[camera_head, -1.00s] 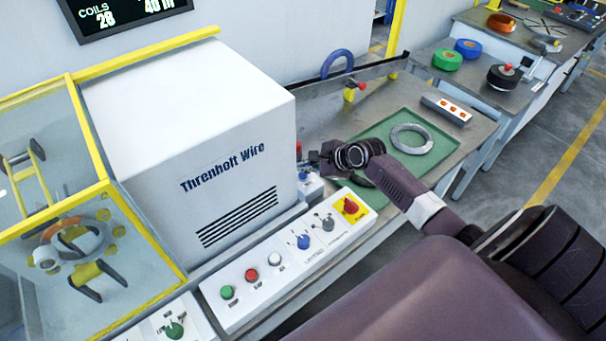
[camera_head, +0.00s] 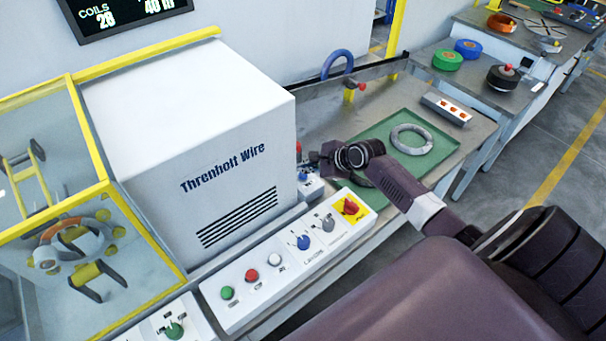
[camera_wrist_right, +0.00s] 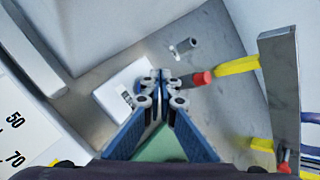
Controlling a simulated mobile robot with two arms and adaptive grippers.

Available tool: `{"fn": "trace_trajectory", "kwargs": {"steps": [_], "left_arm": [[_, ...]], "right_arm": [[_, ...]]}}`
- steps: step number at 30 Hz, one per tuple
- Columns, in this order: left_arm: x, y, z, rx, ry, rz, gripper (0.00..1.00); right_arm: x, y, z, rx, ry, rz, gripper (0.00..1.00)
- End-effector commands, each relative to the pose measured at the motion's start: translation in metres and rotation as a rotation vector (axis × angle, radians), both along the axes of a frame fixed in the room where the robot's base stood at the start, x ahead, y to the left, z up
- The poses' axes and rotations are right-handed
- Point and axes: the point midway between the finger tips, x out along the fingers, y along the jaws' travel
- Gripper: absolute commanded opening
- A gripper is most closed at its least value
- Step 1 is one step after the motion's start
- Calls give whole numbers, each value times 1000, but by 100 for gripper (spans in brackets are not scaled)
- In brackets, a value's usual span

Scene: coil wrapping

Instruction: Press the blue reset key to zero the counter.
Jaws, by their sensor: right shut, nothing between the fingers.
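A small white counter box (camera_head: 311,188) stands beside the machine, at the far end of the control panel. A blue spot on it, which looks like the blue key (camera_head: 303,176), shows just left of my right gripper (camera_head: 317,164). My left gripper is not in view.
The white control panel (camera_head: 262,297) with buttons and knobs runs along the front. The white machine housing (camera_head: 215,130) stands close on the left. A green mat (camera_head: 440,147) holds a grey wire coil (camera_head: 411,138).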

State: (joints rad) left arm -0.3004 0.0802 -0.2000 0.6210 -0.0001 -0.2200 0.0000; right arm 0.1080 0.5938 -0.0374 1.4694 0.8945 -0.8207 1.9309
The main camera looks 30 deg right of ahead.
Motion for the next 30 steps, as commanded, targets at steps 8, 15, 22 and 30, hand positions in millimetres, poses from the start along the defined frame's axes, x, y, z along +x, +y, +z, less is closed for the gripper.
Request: {"fn": "trace_trajectory", "kwargs": {"steps": [8, 15, 22, 30], "left_arm": [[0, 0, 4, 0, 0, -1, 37], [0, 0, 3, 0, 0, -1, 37], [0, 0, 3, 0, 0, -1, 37], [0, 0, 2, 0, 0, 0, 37]], "right_arm": [[0, 0, -7, 2, 0, -1, 0], [0, 0, -8, 0, 0, 0, 0], [0, 0, -9, 1, 0, -1, 0], [0, 0, -13, 1, 0, -1, 0]]}}
